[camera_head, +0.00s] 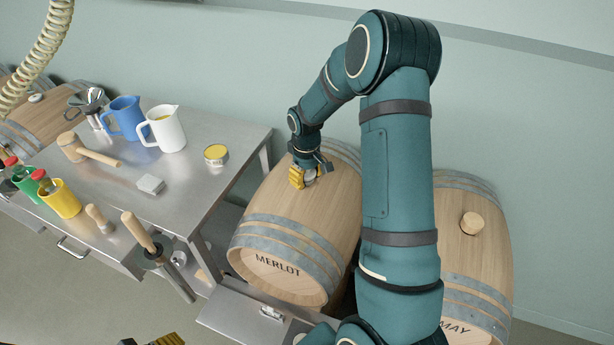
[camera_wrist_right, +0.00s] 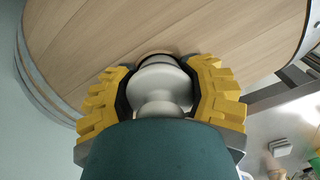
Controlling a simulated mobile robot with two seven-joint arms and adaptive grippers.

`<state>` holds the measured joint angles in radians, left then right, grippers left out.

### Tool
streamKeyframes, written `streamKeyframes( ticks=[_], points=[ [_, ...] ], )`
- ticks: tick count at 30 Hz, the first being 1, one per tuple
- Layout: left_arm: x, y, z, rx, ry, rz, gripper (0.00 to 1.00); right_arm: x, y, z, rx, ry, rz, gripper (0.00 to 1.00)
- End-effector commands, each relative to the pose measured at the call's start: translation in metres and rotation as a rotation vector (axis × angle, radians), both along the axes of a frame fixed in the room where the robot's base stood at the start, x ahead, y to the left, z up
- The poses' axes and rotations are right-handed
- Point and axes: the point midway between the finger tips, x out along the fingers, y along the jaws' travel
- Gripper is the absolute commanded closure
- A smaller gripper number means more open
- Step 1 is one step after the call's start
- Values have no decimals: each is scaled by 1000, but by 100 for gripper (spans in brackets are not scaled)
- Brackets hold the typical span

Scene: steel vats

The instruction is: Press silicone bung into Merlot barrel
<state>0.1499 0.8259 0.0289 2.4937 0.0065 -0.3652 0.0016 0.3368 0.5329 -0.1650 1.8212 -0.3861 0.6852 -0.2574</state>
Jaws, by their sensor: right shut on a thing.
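The Merlot barrel (camera_head: 298,225) lies on its side in the middle of the head view, its lettered end facing the front. My right gripper (camera_head: 309,177) is at the top of its side, with yellow fingers closed around a pale grey-white bung (camera_wrist_right: 162,88). The bung also shows between the fingers in the head view (camera_head: 311,175). In the right wrist view the barrel's wood (camera_wrist_right: 190,28) is just beyond the bung. The bung hole is hidden, so I cannot tell how deep the bung sits.
A second barrel (camera_head: 470,262) with a wooden bung (camera_head: 472,223) lies to the right, partly behind my right arm. On the left, a steel table (camera_head: 225,135) holds a blue jug (camera_head: 126,117), a white jug (camera_head: 167,128), a mallet (camera_head: 85,148) and a yellow-topped tin (camera_head: 216,153).

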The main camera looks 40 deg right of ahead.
Motion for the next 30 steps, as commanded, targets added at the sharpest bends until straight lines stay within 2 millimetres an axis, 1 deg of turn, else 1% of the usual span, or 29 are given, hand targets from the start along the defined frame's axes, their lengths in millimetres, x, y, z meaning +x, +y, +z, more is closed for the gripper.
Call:
streamKeyframes(
  ticks=[8,9,11,12,13,23,26,29,30],
  points=[
    [0,0,-3,0,0,0,39,-1,0,-5,1,3,0,87],
    [0,0,-3,0,0,0,39,-1,1,-5,2,3,0,47],
    [0,0,-3,0,0,0,39,-1,1,-5,2,4,0,26],
    [0,0,-3,0,0,0,39,-1,1,-6,2,4,0,11],
    [0,0,-3,0,0,0,39,-1,1,-6,2,4,0,8],
    [0,0,-2,0,0,0,39,0,0,-3,1,1,0,8],
    [0,0,-2,0,0,0,39,0,0,4,0,-1,0,8],
    [0,0,-2,0,0,0,39,1,0,19,-1,-2,0,8],
    [0,0,-2,0,0,0,39,1,0,27,-1,-3,0,8]
  ],
)
